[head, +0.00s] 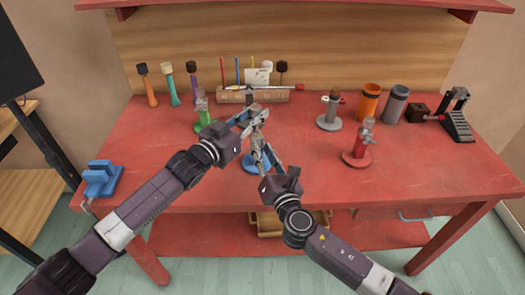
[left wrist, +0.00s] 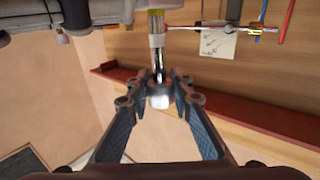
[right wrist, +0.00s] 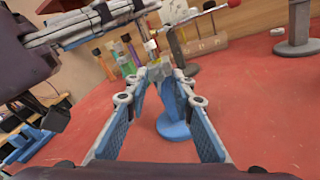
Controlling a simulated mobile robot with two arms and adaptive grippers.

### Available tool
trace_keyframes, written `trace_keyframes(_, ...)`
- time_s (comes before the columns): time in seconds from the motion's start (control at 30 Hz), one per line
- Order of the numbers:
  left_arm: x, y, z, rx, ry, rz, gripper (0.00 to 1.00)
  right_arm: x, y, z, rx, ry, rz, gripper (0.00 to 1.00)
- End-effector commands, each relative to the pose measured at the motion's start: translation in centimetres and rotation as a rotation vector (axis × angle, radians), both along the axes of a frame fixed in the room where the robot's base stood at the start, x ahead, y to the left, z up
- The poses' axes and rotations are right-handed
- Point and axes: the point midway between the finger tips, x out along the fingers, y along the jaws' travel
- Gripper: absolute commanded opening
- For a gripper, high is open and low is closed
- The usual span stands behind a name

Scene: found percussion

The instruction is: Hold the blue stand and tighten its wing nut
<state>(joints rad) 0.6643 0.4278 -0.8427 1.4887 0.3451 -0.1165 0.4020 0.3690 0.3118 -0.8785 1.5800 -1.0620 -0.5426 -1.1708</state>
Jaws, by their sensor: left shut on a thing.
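The blue stand (right wrist: 175,115) has a round base and a short post. In the head view its base (head: 255,163) shows on the table between my two grippers. My left gripper (head: 262,114) is above the stand and shut on a silver metal piece (left wrist: 159,97) with a yellow band. I cannot tell whether this piece is the wing nut or another part of the stand. The wing nut is not clearly visible.
A green stand (head: 204,118) is behind left; a grey stand (head: 329,118) and red stand (head: 361,156) are to the right. A wooden rack (head: 236,97) stands at the back, and a blue block (head: 100,180) at the left edge. The front right tabletop is clear.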

Motion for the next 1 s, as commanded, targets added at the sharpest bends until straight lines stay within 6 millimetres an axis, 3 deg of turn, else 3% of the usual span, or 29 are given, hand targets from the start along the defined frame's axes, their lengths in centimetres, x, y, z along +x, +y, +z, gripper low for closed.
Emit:
trace_keyframes(0.27, 0.01, 0.00, 0.04, -0.001, -0.001, 0.000, 0.00, 0.17, 0.08, 0.01, 0.001, 0.000, 0.001, 0.23)
trace_keyframes(0.5, 0.01, 0.01, 0.03, -0.001, -0.001, 0.000, 0.00, 0.15, 0.06, 0.01, 0.001, 0.000, 0.000, 0.00)
trace_keyframes(1.0, -0.05, -0.07, 0.03, -0.001, 0.000, -0.002, 0.00, 0.18, 0.04, 0.02, 0.055, 0.016, -0.001, 0.00)
